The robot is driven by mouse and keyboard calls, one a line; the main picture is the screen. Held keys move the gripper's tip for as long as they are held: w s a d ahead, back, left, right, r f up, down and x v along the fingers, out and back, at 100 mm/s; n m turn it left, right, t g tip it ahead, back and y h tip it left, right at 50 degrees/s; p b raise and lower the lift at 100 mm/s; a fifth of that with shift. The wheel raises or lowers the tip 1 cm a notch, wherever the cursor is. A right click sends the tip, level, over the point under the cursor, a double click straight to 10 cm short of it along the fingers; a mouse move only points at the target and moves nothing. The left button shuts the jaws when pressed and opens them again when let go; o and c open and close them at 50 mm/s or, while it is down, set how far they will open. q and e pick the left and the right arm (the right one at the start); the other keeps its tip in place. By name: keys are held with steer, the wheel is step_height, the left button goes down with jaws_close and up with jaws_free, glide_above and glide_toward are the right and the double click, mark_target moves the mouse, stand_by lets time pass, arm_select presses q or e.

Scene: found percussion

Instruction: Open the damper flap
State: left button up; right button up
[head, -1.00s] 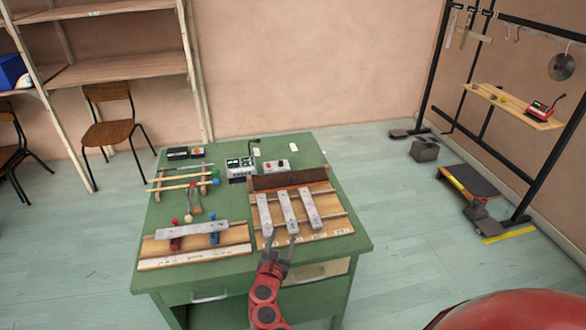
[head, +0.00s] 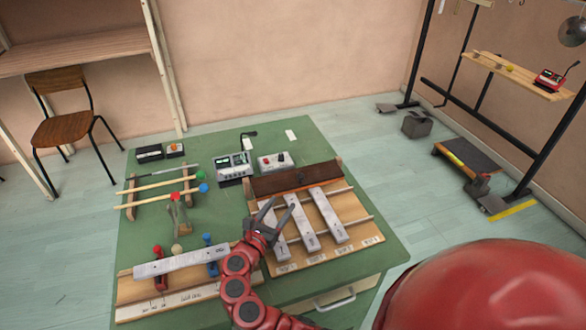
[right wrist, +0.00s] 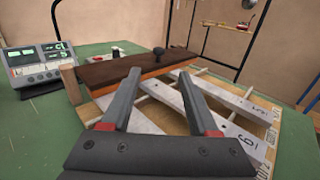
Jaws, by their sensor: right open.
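The damper flap (head: 296,179) is a dark brown board across the back of the wooden bar frame (head: 352,249). It lies low, near the far ends of the metal bars, with a small dark knob. In the right wrist view, the flap (right wrist: 120,70) and its knob (right wrist: 159,52) show beyond my fingers. My right gripper (head: 281,203) is open and empty, above the left metal bar (head: 273,235) and just in front of the flap. In the wrist view the knob is roughly ahead of the space between its fingertips (right wrist: 160,76). My left gripper is out of view.
A meter box (head: 234,166) and a smaller grey box (head: 275,161) stand behind the frame on the green table (head: 215,215). Mallets on a rack (head: 160,188) and a single-bar stand (head: 168,263) are to the left. A shelf rack (head: 515,75) stands at right.

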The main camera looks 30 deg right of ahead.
mark_target(302, 174)
steer(key=shift+w+d, duration=0.25)
steer(key=x, duration=1.6)
steer(key=shift+w+d, duration=0.3)
steer(key=shift+w, duration=0.05)
jaws_close()
stand_by(0.5)
